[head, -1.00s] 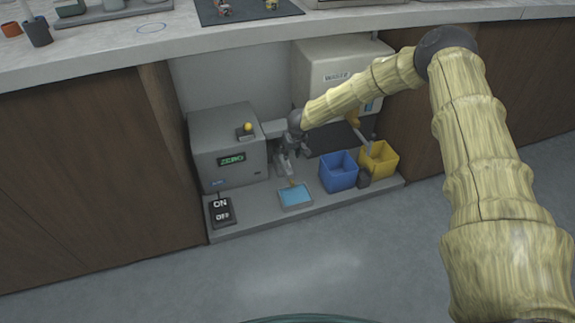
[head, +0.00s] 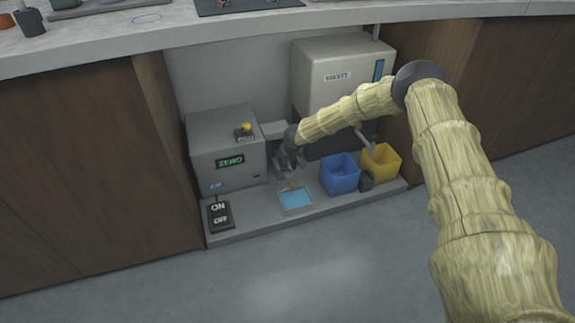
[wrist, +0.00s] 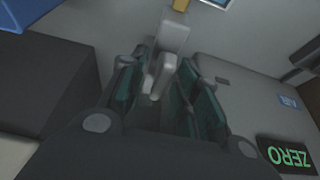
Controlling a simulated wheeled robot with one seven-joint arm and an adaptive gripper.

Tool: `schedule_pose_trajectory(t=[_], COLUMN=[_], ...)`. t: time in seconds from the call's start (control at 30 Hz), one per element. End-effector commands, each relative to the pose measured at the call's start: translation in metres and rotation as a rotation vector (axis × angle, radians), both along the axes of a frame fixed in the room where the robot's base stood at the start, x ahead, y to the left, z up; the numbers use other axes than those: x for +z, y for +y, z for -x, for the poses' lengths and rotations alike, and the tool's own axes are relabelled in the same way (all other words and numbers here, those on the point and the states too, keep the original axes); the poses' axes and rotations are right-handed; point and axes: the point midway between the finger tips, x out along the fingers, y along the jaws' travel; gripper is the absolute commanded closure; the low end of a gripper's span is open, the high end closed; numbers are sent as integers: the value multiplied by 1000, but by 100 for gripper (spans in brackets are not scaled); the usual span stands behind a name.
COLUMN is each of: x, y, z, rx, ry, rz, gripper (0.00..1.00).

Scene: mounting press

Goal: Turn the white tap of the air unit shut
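The air unit (head: 228,150) is a grey box with a green ZERO display, low in the recess under the counter. My gripper (head: 288,163) is at its right side, below a grey arm-like part that sticks out of the unit. In the wrist view my gripper (wrist: 167,75) has its teal-padded fingers apart. The white tap (wrist: 158,76) shows as a small pale lever between them, with a gap seen on both sides. I cannot tell whether a finger touches it. In the head view the tap is hidden by my gripper.
A blue bin (head: 340,176) and a yellow bin (head: 381,163) stand to the right of my gripper. A blue-topped pad (head: 295,199) and an ON/OFF switch (head: 220,217) lie in front. A white WASTE tank (head: 340,72) is behind. The counter edge is overhead.

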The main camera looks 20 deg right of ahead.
Motion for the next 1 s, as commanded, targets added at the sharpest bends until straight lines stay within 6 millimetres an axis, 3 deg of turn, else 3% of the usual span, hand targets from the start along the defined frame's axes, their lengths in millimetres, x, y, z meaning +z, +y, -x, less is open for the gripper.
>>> schedule_pose_trajectory(t=[0.1,0.27,0.67,1.0], x=[0,0,2,4], y=[0,0,0,1], z=[0,0,0,1], rx=[0,0,-30,-209], ry=[0,0,1,1], rz=[0,0,1,2], gripper=[72,100,100,100])
